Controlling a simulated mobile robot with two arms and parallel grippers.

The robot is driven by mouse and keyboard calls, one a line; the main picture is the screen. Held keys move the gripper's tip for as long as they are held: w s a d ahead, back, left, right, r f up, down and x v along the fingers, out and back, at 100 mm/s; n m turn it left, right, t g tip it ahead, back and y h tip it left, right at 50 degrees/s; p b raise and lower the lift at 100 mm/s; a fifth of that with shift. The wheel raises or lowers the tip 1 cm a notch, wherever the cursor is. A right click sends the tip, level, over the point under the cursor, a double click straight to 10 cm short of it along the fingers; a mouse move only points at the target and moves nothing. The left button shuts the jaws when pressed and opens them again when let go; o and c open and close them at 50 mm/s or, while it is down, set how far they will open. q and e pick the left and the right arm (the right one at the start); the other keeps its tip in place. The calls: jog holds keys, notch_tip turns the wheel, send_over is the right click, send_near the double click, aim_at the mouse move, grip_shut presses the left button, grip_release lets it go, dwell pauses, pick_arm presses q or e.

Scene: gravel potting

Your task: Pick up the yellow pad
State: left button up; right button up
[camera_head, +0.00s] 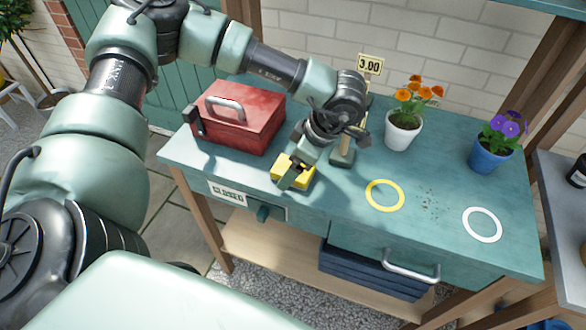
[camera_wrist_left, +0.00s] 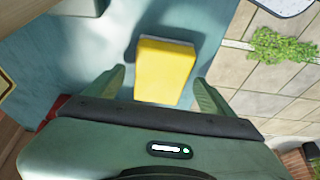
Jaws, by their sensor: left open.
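The yellow pad (camera_head: 281,167) lies on the teal bench top, near its front edge, left of the yellow ring. My left gripper (camera_head: 296,172) is right over the pad and covers part of it. In the left wrist view the pad (camera_wrist_left: 165,72) sits between the two fingers of my left gripper (camera_wrist_left: 160,86), which are apart, with a gap on each side. Whether the fingers are low enough to flank the pad is hard to tell. My right gripper is not in view.
A red toolbox (camera_head: 240,117) stands left of the pad. A price sign (camera_head: 370,64) rises just behind the gripper. Orange flowers in a white pot (camera_head: 402,131), purple flowers in a blue pot (camera_head: 488,156), a yellow ring (camera_head: 384,195) and a white ring (camera_head: 482,225) are to the right.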

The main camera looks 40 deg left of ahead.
pick_arm(q)
jog(key=shift+f, duration=0.25)
dwell(0.3)
jog(key=c, duration=1.5)
jog(key=shift+r, duration=0.1)
jog(key=shift+r, duration=0.25)
notch_tip(320, 180, up, 20)
jog(key=shift+d+f+b, duration=0.1)
jog(key=shift+b, duration=0.75)
